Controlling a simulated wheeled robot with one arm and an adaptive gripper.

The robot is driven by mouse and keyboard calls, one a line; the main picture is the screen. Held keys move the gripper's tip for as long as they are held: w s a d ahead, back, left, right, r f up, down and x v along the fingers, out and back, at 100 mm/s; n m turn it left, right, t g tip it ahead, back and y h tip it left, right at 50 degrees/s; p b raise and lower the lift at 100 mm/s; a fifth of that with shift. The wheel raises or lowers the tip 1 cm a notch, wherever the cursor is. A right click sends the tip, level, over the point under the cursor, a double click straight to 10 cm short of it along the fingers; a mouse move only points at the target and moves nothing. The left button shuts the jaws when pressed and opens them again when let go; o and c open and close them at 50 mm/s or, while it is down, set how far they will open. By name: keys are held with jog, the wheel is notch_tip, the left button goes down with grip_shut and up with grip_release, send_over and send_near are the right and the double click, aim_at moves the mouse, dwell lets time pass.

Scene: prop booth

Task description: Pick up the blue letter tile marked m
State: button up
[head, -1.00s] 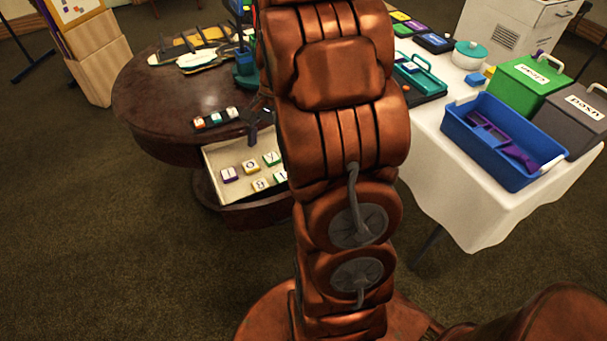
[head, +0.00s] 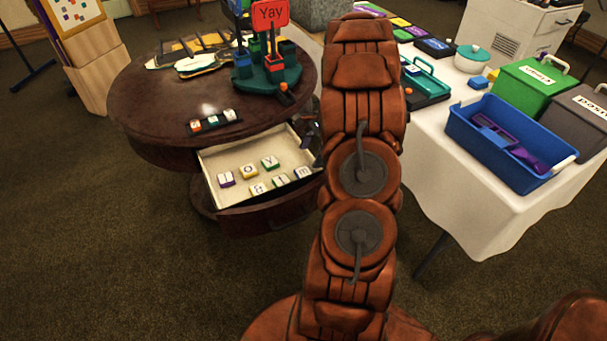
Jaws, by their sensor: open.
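A purple-sided tile (head: 226,180) is at the left. A dark rack (head: 196,131) on the tabletop holds a few tiles, the right one with a bluish side (head: 230,115). A small blue piece with a pale top (head: 412,71) sits at the teal tray on the white table. My gripper (head: 316,142) is open at the drawer's right side, mostly hidden behind my arm.
A teal stand with blocks and a red "Yay" sign (head: 270,14) stands on the round table (head: 150,110). On the white table (head: 435,150) are a blue tub (head: 480,145), green and grey boxes and a lidded pot (head: 472,57). The carpet at left is clear.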

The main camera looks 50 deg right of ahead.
aim_at(304, 172)
jog(key=shift+s+x, duration=0.15)
jog(key=shift+x, duration=1.25)
jog(key=shift+s+x, duration=0.15)
jog(key=shift+x, duration=1.25)
jog(key=c, duration=1)
jog(key=shift+c, duration=0.2)
